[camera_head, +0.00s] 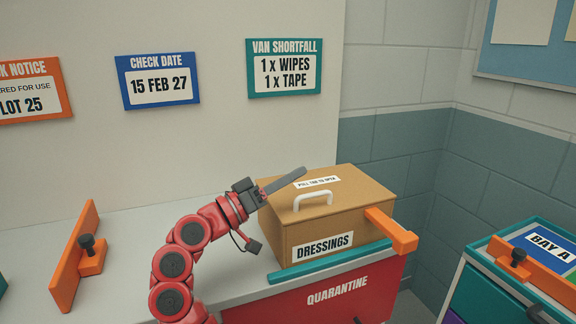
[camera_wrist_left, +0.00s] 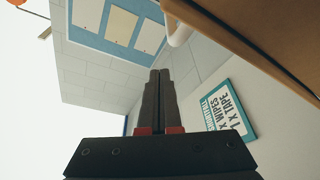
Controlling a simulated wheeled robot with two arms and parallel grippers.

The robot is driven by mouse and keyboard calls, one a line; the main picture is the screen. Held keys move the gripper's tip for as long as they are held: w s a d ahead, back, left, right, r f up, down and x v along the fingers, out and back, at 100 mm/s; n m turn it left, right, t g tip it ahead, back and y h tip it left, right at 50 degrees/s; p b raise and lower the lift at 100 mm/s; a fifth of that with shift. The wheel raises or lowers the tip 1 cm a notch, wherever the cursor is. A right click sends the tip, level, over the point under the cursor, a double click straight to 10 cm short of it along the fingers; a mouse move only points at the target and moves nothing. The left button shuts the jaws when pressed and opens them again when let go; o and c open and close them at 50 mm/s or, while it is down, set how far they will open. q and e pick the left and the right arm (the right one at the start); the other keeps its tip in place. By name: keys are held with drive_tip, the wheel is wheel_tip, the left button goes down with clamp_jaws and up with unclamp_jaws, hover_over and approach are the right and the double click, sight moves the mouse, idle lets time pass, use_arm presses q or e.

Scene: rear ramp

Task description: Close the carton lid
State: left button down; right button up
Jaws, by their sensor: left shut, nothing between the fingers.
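The brown carton (camera_head: 300,242) labelled DRESSINGS stands on the counter. Its lid (camera_head: 345,185) lies across the top, with a white handle (camera_head: 313,198) near the front edge and a small pull-tab label. I see no clear gap under the lid in the head view. My left gripper (camera_head: 303,170) is shut and empty, its fingers reaching over the lid's left side; I cannot tell whether they touch it. In the left wrist view, the shut fingers (camera_wrist_left: 158,75) point up beside the brown lid (camera_wrist_left: 270,45) and part of the white handle (camera_wrist_left: 180,35). My right gripper is not in view.
A teal strip (camera_head: 330,262) runs before the carton, and an orange block (camera_head: 391,230) stands at its right. A BAY A cart (camera_head: 482,262) stands right. Wall signs (camera_head: 284,67) hang behind.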

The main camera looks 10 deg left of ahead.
sight(295, 205)
use_arm(q)
drive_tip(key=shift+s+d+f+b, duration=0.2)
drive_tip(key=shift+f+b, duration=0.1)
drive_tip(key=shift+f, duration=0.3)
drive_tip(key=shift+s+d+f+b, duration=0.15)
drive_tip(key=shift+f+b, duration=0.2)
drive_tip(key=shift+f, duration=0.25)
drive_tip(key=shift+s+d+f+b, duration=0.1)
drive_tip(key=shift+s+f+b, duration=0.15)
drive_tip(key=shift+f, duration=0.6)
drive_tip(key=shift+f, duration=0.1)
